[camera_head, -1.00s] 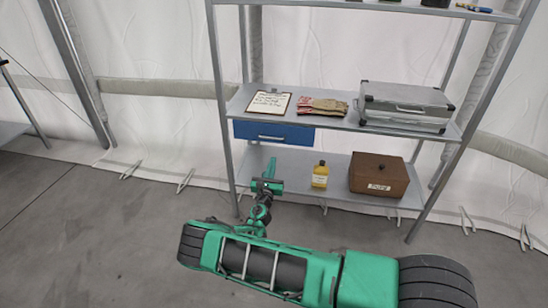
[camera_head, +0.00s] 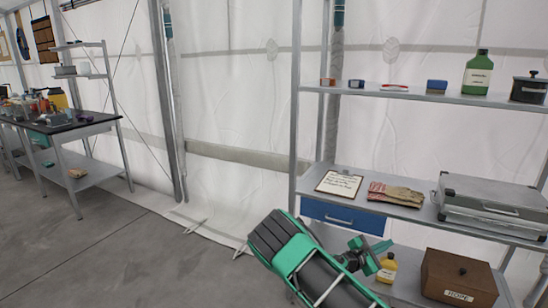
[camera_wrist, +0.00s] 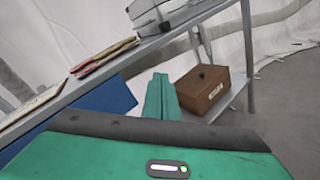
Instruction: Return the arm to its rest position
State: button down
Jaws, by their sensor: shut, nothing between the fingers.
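My arm's green and dark grey links (camera_head: 300,250) rise from the bottom of the head view, in front of the shelf unit. My gripper (camera_head: 382,246) is at the arm's far end, beside the blue drawer and above left of the yellow bottle in the picture. In the wrist view the gripper's green fingers (camera_wrist: 161,92) are together and empty. They point toward the shelf unit, between the blue drawer (camera_wrist: 98,112) and the brown box (camera_wrist: 207,90). Part of the arm is cut off by the frame's lower edge.
The metal shelf unit (camera_head: 300,150) holds a clipboard (camera_head: 339,183), gloves (camera_head: 396,194), a silver case (camera_head: 490,203), a yellow bottle (camera_head: 387,268) and a green bottle (camera_head: 478,72). A workbench (camera_head: 75,126) stands at far left. The floor (camera_head: 120,250) between is clear.

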jog(key=s+d+r+m+g+y, duration=0.25)
jog(key=s+d+m, duration=0.2)
jog(key=s, duration=0.25)
jog(key=s+d+r+m+g+y, duration=0.2)
jog(key=s+d+r+m+g, duration=0.15)
jog(key=s+m, duration=0.2)
jog(key=s+d+r+m+g+y, duration=0.2)
jog(key=s+d+r+m+g, duration=0.15)
jog(key=s, duration=0.45)
jog(key=s+a+r+m+y, duration=0.3)
jog(key=s+a+r, duration=0.1)
jog(key=s, duration=0.6)
jog(key=s+a+r+m+y, duration=0.2)
jog(key=s+a+r+m, duration=0.2)
jog(key=s, duration=0.5)
jog(key=s+a+r+m+t+y, duration=0.1)
jog(key=s+a+r+m+y, duration=0.2)
jog(key=s, duration=0.7)
jog(key=shift+s+a+r+y, duration=0.3)
jog(key=shift+a+r+y, duration=0.05)
jog(key=shift+a+r, duration=0.45)
jog(key=shift+m, duration=0.25)
